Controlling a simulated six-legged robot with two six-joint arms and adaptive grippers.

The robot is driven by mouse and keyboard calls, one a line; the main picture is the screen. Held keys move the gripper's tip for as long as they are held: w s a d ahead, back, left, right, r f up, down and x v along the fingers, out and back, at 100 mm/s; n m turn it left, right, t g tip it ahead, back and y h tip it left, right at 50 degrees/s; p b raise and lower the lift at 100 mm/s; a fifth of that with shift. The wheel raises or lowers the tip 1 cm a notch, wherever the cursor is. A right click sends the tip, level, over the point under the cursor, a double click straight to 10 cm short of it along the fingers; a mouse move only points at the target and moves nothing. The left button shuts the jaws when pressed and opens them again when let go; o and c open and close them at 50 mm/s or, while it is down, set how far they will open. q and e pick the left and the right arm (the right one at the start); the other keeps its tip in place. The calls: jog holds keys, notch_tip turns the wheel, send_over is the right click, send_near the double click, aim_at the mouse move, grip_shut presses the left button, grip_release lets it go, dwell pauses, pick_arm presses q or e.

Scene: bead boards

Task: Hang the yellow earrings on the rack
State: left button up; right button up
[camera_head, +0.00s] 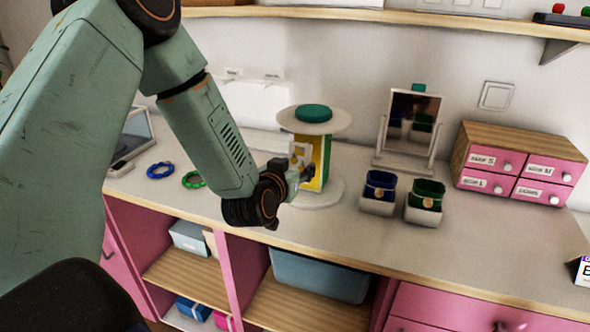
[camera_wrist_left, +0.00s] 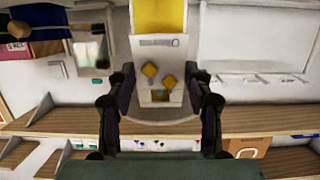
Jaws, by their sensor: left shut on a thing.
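The yellow earrings (camera_wrist_left: 160,75) are two diamond shapes on a pale card (camera_wrist_left: 160,55) with a slot near its top edge. My left gripper (camera_wrist_left: 162,82) is shut on this card, with one finger at each side. In the head view my left gripper (camera_head: 301,175) holds the card (camera_head: 301,152) upright in front of the rack. The rack (camera_head: 314,121) is a round stand with a green knob, a white disc on top, yellow and green panels and a white base. In the wrist view its yellow panel (camera_wrist_left: 158,18) shows beyond the card. Whether the card touches the rack cannot be told.
A mirror (camera_head: 411,115), a blue-lined box (camera_head: 378,190) and a green-lined box (camera_head: 424,200) stand right of the rack. A pink drawer unit (camera_head: 517,165) is farther right. Blue (camera_head: 159,170) and green (camera_head: 193,180) bracelets lie left.

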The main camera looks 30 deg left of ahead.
pick_arm(q)
jog(key=shift+w, duration=0.2)
jog(key=shift+w+a+f, duration=0.1)
jog(key=shift+w+f, duration=0.05)
jog(key=shift+w, duration=0.4)
jog(key=shift+r, duration=0.2)
jog(key=shift+w, duration=0.1)
jog(key=shift+w+b, duration=0.15)
jog(key=shift+b, duration=0.15)
jog(key=shift+w+f, duration=0.15)
jog(key=shift+f, duration=0.2)
jog(key=shift+a, duration=0.1)
jog(key=shift+s, duration=0.2)
